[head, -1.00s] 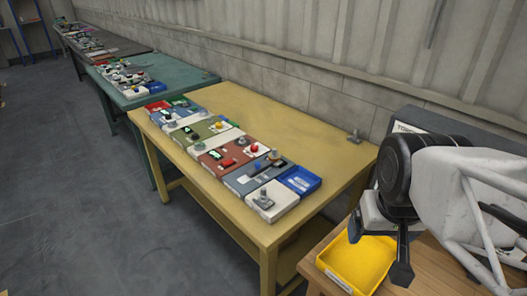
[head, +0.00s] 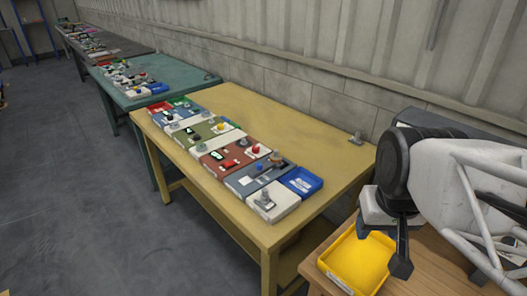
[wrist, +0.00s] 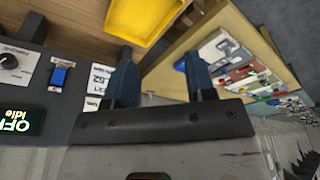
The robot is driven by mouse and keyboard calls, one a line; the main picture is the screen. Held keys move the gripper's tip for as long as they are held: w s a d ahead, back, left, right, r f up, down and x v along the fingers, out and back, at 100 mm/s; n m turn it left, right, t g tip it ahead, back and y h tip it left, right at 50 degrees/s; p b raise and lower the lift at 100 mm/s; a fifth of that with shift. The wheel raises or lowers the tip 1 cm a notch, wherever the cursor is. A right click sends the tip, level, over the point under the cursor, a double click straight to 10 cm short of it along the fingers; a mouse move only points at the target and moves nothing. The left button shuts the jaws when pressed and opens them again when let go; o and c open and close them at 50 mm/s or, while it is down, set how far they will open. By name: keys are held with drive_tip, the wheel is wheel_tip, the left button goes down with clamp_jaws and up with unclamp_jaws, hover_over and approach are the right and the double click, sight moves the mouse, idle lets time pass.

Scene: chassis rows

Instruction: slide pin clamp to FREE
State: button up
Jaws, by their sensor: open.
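My gripper (head: 394,245) hangs at the right of the head view, near a yellow tray. In the wrist view its two dark fingers stand apart with nothing between them, so my gripper (wrist: 163,78) is open and empty. A row of chassis panels lies on the yellow table. A white panel (head: 277,210) with a grey metal fitting (head: 265,198) is at its near end. A grey-blue panel (head: 240,183) lies just beyond it. I cannot tell which fitting is the pin clamp, and no FREE marking is readable. My gripper is well apart from the row.
The yellow tray (head: 331,273) sits on a wooden bench (head: 423,279) below my gripper. A blue tray (head: 302,181) adjoins the row's near end. The yellow table (head: 290,130) is mostly bare behind the row. A dark control panel (wrist: 50,95) is close in the wrist view.

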drive_tip(key=w+a+r+n, duration=0.1)
drive_tip(key=w+a, duration=0.1)
drive_tip(key=w, duration=0.6)
drive_tip(key=w+a+r+n, duration=0.1)
drive_tip(key=w+a, duration=0.1)
drive_tip(key=w, duration=0.6)
drive_tip(key=n+g, duration=0.3)
drive_tip(key=n, duration=0.1)
hover_over(259, 164)
drive_tip(key=f, duration=1.9)
drive_tip(key=shift+s+d+f, duration=0.2)
drive_tip(key=shift+d+f, duration=0.05)
drive_tip(key=shift+f, duration=0.05)
drive_tip(key=shift+w+a+f, duration=0.2)
drive_tip(key=shift+a+f, duration=0.05)
drive_tip(key=shift+f, duration=0.1)
drive_tip(key=shift+f, duration=3.85)
